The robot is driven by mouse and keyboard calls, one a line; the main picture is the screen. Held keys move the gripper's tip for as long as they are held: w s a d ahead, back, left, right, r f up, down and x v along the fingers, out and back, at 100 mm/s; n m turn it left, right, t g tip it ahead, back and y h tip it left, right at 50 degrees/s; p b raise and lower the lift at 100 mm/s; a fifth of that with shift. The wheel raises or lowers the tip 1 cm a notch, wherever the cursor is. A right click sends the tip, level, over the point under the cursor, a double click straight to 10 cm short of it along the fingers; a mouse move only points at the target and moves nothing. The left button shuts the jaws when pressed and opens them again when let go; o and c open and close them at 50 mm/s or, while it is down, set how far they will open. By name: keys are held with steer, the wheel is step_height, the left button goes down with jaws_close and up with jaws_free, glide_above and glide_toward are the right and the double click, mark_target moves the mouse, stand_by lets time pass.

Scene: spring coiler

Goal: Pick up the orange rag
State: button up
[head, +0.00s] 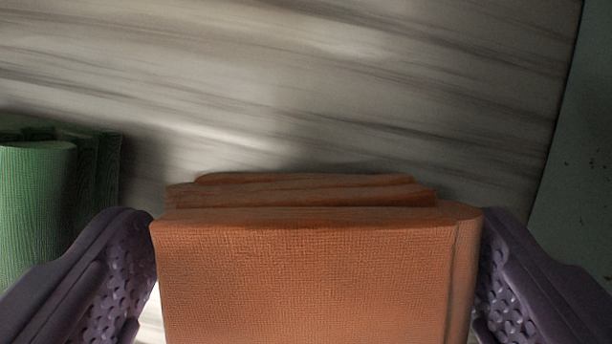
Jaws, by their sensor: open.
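The orange rag (310,275) is a thick folded bundle with a woven texture, in the lower middle of the head view. Its folded layers show along its far edge. My gripper (316,240) has two purple fingers with bumpy pads, one on the left side of the rag and one on the right. The fingers are open and stand around the rag. Each fingertip is very close to the rag's side; I cannot tell if they touch it. The rag's near end is cut off by the bottom of the view.
A green rolled cloth (38,210) lies at the left edge, close to my left finger. The grey streaked surface (300,80) is clear beyond the rag. Its edge runs down the right side, with a dark greenish area (580,170) past it.

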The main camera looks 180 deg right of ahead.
mark_target(301, 325)
steer(key=shift+w+f, duration=0.1)
steer(key=shift+f, duration=0.25)
steer(key=c, duration=1.1)
steer(key=shift+o, duration=0.2)
steer(key=shift+r, duration=0.1)
step_height(301, 325, up, 10)
steer(key=p, duration=0.3)
steer(key=o, duration=0.4)
steer(key=c, duration=0.3)
